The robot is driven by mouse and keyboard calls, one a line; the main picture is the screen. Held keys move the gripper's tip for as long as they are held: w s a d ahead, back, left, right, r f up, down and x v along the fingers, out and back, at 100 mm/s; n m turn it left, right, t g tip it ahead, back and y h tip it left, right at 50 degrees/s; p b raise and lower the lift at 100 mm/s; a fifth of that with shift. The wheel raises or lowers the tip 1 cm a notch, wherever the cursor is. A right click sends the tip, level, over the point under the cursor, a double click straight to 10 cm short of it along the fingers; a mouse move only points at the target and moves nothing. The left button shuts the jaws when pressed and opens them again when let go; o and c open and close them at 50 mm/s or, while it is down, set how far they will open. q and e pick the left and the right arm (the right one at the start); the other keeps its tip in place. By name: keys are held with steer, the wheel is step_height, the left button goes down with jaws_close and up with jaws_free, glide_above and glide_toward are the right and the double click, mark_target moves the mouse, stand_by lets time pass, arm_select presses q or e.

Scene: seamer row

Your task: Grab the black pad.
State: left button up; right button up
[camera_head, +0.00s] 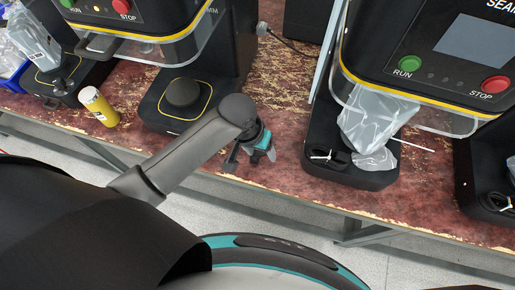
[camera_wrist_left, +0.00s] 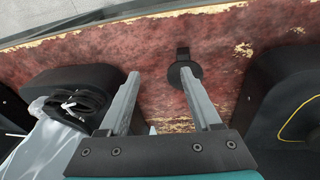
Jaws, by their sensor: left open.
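A small black pad (camera_wrist_left: 184,72), round with a narrow tab, lies flat on the worn red tabletop in the left wrist view. It also shows in the head view (camera_head: 231,161), near the table's front edge and partly hidden by my left arm. My left gripper (camera_head: 264,152) is above the table just right of the pad. In the left wrist view its two fingers (camera_wrist_left: 160,82) are spread with nothing between them. The pad is beyond the tip of the right finger, apart from it as far as I can tell. My right gripper is not in view.
Seamer bases flank the gap: one with a yellow outline (camera_head: 155,113), one with a clear bag (camera_head: 372,125) and a coiled cable. The red tabletop (camera_head: 283,85) between the machines is mostly clear.

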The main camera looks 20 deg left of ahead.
arm_select(q)
step_height(320, 180, up, 5)
steer(key=w+a+g+y, duration=0.1)
steer(key=w+a+y, duration=0.1)
steer(key=b, duration=0.3)
glide_above(254, 158)
steer(key=shift+n+g, duration=0.3)
step_height(254, 158, down, 9)
steer(key=shift+f, duration=0.1)
step_height(254, 158, down, 5)
steer(key=shift+f+b, duration=0.1)
steer(key=shift+b, duration=1.1)
jaws_close()
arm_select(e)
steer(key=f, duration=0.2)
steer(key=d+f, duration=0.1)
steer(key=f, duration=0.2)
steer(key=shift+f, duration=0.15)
